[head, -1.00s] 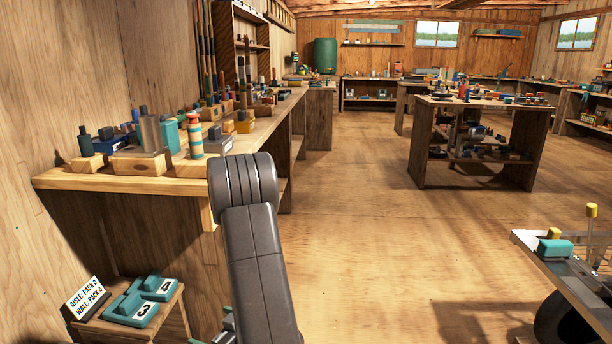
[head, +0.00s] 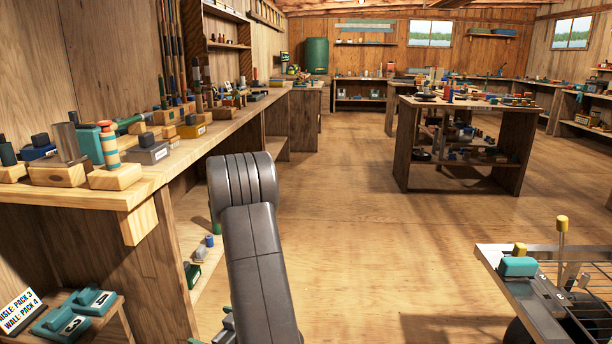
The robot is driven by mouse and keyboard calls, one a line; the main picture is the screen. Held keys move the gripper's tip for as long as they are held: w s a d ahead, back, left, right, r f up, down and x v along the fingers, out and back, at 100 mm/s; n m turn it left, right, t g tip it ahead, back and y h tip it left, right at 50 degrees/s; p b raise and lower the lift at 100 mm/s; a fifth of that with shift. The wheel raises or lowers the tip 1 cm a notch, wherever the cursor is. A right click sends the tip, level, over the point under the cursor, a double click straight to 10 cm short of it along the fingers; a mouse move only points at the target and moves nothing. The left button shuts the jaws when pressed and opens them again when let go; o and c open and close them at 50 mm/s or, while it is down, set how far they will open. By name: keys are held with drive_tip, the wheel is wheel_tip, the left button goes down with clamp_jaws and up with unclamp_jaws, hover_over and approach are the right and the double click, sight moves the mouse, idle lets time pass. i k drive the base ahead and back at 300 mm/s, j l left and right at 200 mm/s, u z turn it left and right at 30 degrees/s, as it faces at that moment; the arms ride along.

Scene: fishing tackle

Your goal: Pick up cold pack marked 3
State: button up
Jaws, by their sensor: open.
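The cold pack marked 3 (head: 52,319) is a teal block with a raised top and a white number label. It lies on a small wooden stand (head: 112,331) at the lower left of the head view, near the bottom edge. A matching teal pack marked 4 (head: 88,302) lies right beside it, a little farther off. A sign (head: 18,312) beside them reads "AISLE: PACK 3" and "WALL: PACK 4". My grey arm crosses the lower middle, well to the right of the packs. My gripper's fingers do not show.
A wooden workbench (head: 140,184) with tackle on blocks runs along the left wall above the stand. A cart with a metal edge (head: 510,293) stands at the lower right. A shelved island (head: 405,150) is farther back. The floor between is clear.

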sight(61, 325)
drive_tip(key=l+u, duration=0.1)
drive_tip(key=l, duration=0.15)
drive_tip(key=i+l, duration=0.1)
drive_tip(key=l, duration=0.2)
drive_tip(key=u, duration=1.7)
